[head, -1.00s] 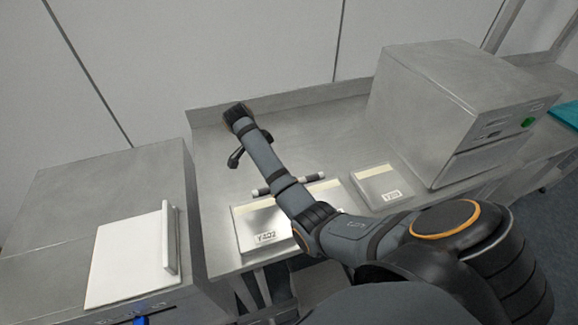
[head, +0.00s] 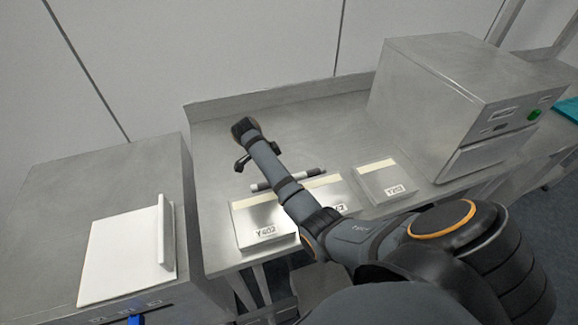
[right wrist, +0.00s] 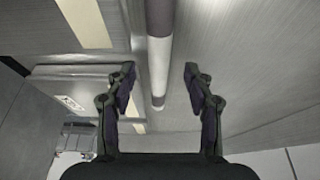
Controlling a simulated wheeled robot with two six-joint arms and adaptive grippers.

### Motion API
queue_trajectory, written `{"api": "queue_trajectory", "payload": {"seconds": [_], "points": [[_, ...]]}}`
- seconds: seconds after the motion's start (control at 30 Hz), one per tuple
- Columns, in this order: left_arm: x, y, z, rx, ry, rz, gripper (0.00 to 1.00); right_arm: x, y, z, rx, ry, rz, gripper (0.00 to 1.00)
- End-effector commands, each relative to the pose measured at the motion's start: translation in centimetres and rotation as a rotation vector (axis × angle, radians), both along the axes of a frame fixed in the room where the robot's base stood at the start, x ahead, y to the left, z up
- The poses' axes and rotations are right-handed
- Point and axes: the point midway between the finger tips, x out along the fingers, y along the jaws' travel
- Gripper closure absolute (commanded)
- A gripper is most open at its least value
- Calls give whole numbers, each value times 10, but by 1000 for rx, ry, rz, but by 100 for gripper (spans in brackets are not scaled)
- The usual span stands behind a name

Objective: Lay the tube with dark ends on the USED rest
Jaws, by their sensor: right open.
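A slim tube (head: 310,174) with dark and pale bands lies crosswise on the steel counter, behind the low boxes; my right forearm hides its middle. It also shows in the right wrist view (right wrist: 158,60), running between the two fingers of my right gripper (right wrist: 160,78). The gripper is open, with a gap on both sides of the tube. In the head view, my right arm reaches across to the upper left, with its wrist beyond the tube. No rest that I can read as USED shows. My left gripper is not in view.
Low boxes with pale strips and labels stand along the counter front: a left one (head: 262,231) and a right one (head: 386,186), with another partly behind my arm. A steel machine (head: 450,90) stands right. A white panel (head: 118,255) lies at left. The back counter is clear.

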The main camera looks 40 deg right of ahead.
Motion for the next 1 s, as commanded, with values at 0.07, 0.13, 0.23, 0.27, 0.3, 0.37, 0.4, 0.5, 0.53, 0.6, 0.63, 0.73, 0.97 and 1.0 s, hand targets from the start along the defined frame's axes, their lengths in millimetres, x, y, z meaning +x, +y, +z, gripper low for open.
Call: {"api": "queue_trajectory", "payload": {"seconds": [0.07,0.13,0.23,0.27,0.3,0.37,0.4,0.5,0.53,0.6,0.63,0.73,0.97,1.0], "points": [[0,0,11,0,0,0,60,-4,-4,-9,0,4,1,47],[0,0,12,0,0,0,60,-4,-7,-19,1,2,0,47],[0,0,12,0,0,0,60,-5,-10,-26,0,1,1,47],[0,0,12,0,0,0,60,-5,-10,-27,1,0,0,47],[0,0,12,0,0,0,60,-5,-10,-28,1,-1,0,47],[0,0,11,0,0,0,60,-5,-10,-28,1,-1,0,47],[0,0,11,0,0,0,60,-4,-10,-28,1,-1,0,47],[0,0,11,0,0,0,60,-4,-10,-27,1,-1,0,57],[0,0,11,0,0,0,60,-4,-10,-27,1,-1,0,61],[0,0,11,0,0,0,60,-4,-10,-27,1,0,0,70],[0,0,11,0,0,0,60,-4,-10,-27,1,0,1,74],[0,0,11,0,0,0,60,-4,-10,-27,1,-1,0,88],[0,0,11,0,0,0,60,-4,-9,-27,2,-1,1,100],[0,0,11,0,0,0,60,-4,-9,-27,2,-1,1,100]]}}
